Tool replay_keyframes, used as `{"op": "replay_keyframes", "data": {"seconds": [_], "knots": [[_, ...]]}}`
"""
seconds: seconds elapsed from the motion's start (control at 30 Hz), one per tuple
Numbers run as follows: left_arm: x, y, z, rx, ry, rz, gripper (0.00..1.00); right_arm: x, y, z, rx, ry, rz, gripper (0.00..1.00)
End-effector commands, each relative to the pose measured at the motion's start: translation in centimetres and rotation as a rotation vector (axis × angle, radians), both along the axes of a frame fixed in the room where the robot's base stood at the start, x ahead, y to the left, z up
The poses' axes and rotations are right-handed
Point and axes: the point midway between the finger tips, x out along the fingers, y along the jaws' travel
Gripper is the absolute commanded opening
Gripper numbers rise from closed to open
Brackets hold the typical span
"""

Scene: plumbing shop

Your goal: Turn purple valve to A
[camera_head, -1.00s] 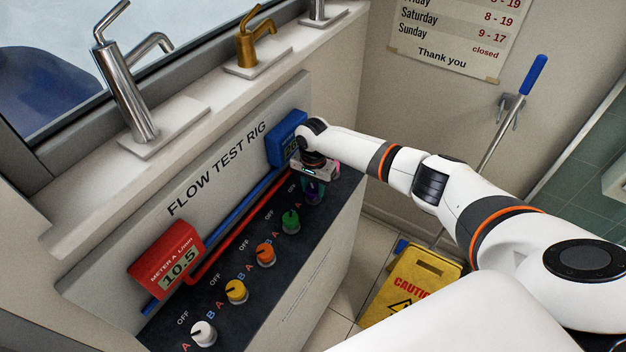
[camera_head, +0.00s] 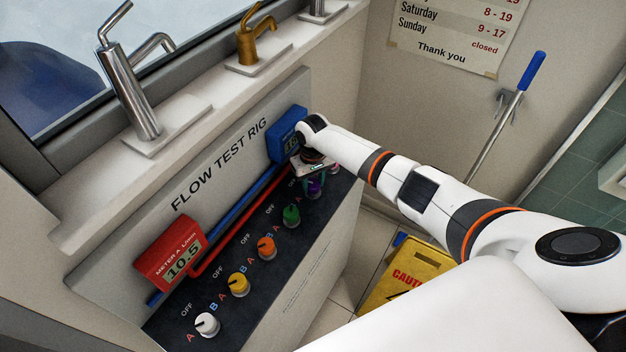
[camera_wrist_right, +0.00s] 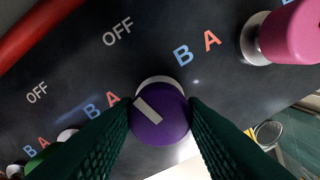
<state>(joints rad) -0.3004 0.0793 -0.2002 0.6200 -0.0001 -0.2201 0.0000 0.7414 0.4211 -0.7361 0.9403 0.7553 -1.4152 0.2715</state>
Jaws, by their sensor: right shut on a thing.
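The purple valve (camera_wrist_right: 160,118) is a round knob with a pale pointer bar. In the wrist view the bar points up and left, nearer the red A (camera_wrist_right: 113,98) on its left than the OFF above it. The blue B (camera_wrist_right: 182,54) lies to its upper right. My right gripper (camera_wrist_right: 160,125) is shut on the purple valve, one dark green finger on each side. In the head view the right gripper (camera_head: 312,176) is over the far end of the panel and partly hides the purple valve (camera_head: 315,187). My left gripper is not in view.
Green (camera_head: 291,215), orange (camera_head: 267,248), yellow (camera_head: 239,284) and white (camera_head: 207,324) knobs line the black panel. A pink knob (camera_wrist_right: 290,32) stands close on the right. A red meter (camera_head: 170,252) reads 10.5; a blue meter (camera_head: 288,135) is partly hidden by my arm.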

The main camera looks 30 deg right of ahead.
Motion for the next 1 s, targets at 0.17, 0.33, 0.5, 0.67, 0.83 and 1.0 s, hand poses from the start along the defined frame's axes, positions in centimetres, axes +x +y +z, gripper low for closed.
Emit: {"op": "replay_keyframes", "data": {"seconds": [0.17,0.33,0.5,0.67,0.83,1.0], "knots": [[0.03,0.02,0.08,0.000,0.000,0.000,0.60,0.08,-0.01,0.12,0.001,-0.002,0.168,0.15],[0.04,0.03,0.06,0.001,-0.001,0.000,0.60,0.13,-0.05,0.15,0.000,-0.004,0.328,0.15],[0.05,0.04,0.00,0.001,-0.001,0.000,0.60,0.15,-0.05,0.15,0.000,-0.004,0.482,0.15],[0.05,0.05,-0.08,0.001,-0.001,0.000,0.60,0.16,-0.04,0.16,0.000,-0.005,0.607,0.15],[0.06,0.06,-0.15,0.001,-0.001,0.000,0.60,0.18,-0.04,0.18,0.000,-0.005,0.709,0.15],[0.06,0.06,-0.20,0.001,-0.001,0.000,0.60,0.19,-0.05,0.21,0.000,-0.005,0.776,0.15]]}}
